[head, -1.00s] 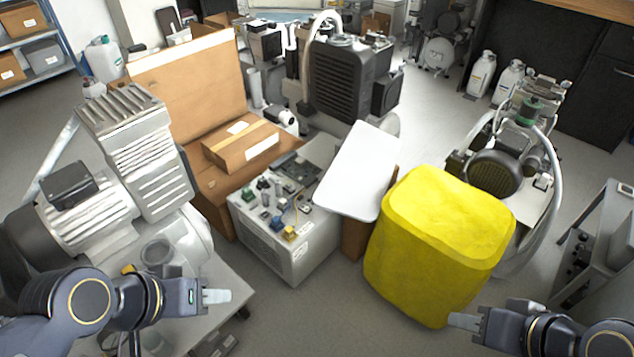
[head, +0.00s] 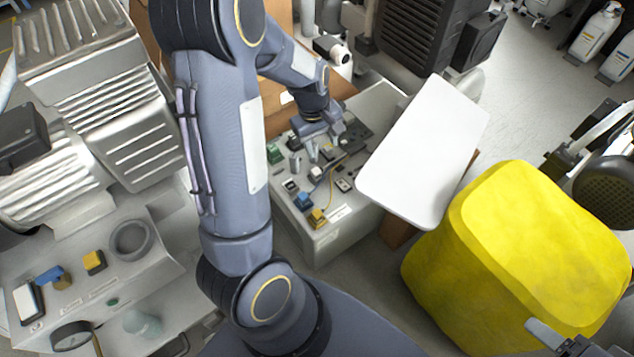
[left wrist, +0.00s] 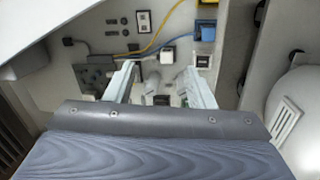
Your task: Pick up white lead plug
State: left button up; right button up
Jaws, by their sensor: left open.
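The white lead plug (head: 316,173) sits on the top panel of the grey open unit (head: 312,243), by a thin yellow wire. It also shows in the left wrist view (left wrist: 167,57), just beyond the fingertips. My left gripper (head: 321,150) is open over the panel, close to the plug and not around it. In the left wrist view my left gripper (left wrist: 158,74) has its two fingers apart, with grey cylindrical parts between and below them. Whether the fingers touch anything is unclear. Part of my right gripper (head: 543,332) shows at the lower right, away from the unit.
A blue plug (head: 303,200), a yellow plug (head: 317,217) and a green connector (head: 274,153) are on the same panel. A white board (head: 425,150) leans over the unit's right side. A yellow block (head: 520,260) stands right. A compressor (head: 110,110) stands left.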

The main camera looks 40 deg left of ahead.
pick_arm(q)
jog(key=n+g+y+b, duration=0.1)
jog(key=n+b, duration=0.1)
jog(key=b, duration=0.1)
send_over(317, 171)
notch_tip(317, 171, down, 10)
jog(key=shift+s+f, duration=0.15)
jog(key=shift+f, duration=0.05)
notch_tip(317, 171, down, 5)
jog(key=b, duration=0.2)
jog(key=shift+f+b, duration=0.15)
jog(key=shift+b, duration=0.25)
jog(key=shift+d, duration=0.1)
jog(key=c, duration=1.1)
jog(key=shift+o, duration=0.2)
jog(key=shift+r, duration=0.25)
